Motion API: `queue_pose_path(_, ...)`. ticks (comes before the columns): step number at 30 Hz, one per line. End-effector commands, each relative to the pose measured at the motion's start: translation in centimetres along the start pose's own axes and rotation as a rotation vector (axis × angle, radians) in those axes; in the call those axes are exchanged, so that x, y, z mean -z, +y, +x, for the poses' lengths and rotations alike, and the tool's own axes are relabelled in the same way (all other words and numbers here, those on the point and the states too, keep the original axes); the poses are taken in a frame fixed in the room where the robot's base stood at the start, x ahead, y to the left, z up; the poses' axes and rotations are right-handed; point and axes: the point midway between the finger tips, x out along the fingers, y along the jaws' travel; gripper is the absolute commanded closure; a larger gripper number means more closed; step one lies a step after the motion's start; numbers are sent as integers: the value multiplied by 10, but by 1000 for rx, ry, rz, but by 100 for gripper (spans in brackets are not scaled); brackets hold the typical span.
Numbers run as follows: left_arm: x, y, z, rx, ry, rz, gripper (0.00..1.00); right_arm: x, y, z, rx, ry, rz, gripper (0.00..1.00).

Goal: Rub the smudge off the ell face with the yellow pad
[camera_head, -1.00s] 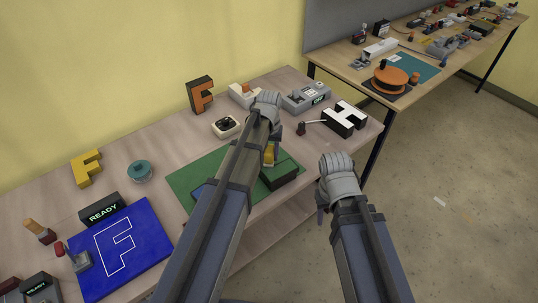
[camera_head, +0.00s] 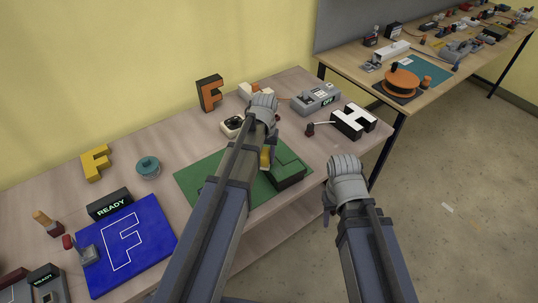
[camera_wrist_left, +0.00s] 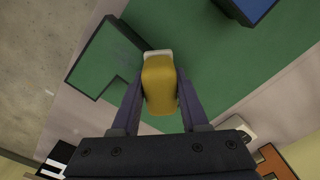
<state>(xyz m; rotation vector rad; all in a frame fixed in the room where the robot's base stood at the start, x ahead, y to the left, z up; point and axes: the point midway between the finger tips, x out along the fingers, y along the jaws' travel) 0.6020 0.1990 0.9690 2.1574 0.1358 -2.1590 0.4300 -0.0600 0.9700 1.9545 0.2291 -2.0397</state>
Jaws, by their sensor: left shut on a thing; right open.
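The ell (camera_head: 291,174) is a dark L-shaped block with a green face, lying on the right part of the green mat (camera_head: 197,173). My left gripper (camera_head: 268,153) is shut on the yellow pad (camera_wrist_left: 160,88), which has a pale end strip. The pad appears beside the ell's face; contact cannot be told. My right gripper (camera_head: 328,208) is open and empty, off the table's front edge.
A white-topped H (camera_head: 354,121), a grey box (camera_head: 315,98) and an orange F (camera_head: 209,93) stand around the mat. A blue F panel (camera_head: 126,247), READY sign (camera_head: 110,205), yellow F (camera_head: 95,162) and teal pot (camera_head: 148,167) are at left.

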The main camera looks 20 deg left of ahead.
Motion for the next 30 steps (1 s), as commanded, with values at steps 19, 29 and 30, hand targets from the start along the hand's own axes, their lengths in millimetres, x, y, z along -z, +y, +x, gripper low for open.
queue_pose_path(19, 1, 1, -38, -2, 1, 1, 100, -2, 4, -38, 0, 0, 0, 50)
queue_pose_path(29, 1, 1, -62, -2, 1, 1, 100, -4, 6, -62, 0, 0, 0, 50)
queue_pose_path(30, 1, 1, -62, -2, 1, 1, 100, -4, 6, -62, 0, 0, 0, 50)
